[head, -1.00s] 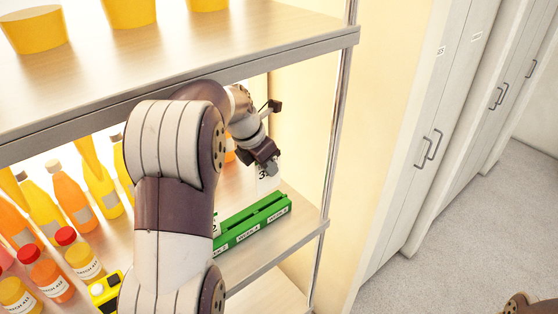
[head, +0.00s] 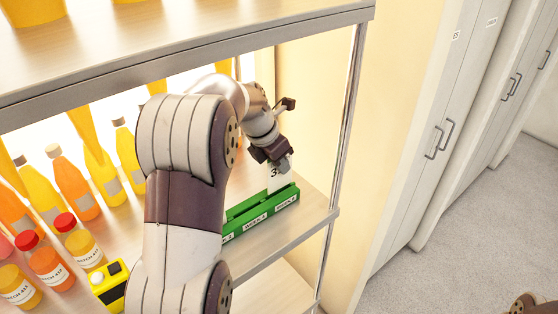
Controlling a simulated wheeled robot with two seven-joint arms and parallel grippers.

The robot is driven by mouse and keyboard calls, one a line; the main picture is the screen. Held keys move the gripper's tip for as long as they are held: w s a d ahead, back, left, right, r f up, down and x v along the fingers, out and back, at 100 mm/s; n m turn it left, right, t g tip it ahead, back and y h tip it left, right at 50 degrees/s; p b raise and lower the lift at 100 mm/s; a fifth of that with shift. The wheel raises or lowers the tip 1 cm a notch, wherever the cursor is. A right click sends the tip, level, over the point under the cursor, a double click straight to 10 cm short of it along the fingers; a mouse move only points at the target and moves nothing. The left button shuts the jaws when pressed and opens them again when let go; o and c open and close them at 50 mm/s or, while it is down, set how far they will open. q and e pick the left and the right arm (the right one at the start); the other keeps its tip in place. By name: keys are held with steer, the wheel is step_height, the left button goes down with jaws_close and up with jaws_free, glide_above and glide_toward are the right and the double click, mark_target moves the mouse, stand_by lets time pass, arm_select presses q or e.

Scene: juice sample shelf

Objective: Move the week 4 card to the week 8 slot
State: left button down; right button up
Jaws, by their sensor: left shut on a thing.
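My left gripper (head: 284,166) is shut on a white card (head: 275,182) with a dark "3" showing at its top. The gripper covers part of the card. The card is upright over the right end of a green slotted rack (head: 259,208), above the rightmost label, which is small and seems to read week 8. Its lower edge meets the rack in the picture; I cannot tell how deep it sits in the slot. The middle label reads week 4. My left arm hides the rack's left end. My right gripper is not in view.
The rack stands on a wooden shelf (head: 318,210) with a metal front edge. Several juice bottles (head: 75,187) and a yellow device (head: 110,283) stand to the left. An upper shelf (head: 180,38) hangs above my arm, and a metal post (head: 344,150) stands right of the rack.

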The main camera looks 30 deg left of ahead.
mark_target(284, 185)
arm_select(q)
steer(key=shift+s+a, duration=0.2)
steer(key=shift+s, duration=0.05)
steer(key=shift+p, duration=0.35)
steer(key=shift+f, duration=0.1)
steer(key=shift+f, duration=0.2)
steer(key=shift+f+b, duration=0.7)
steer(key=shift+f, duration=0.3)
steer(key=shift+r, duration=0.1)
steer(key=shift+p, duration=0.5)
steer(key=shift+f+b, duration=0.35)
steer(key=shift+f, duration=0.45)
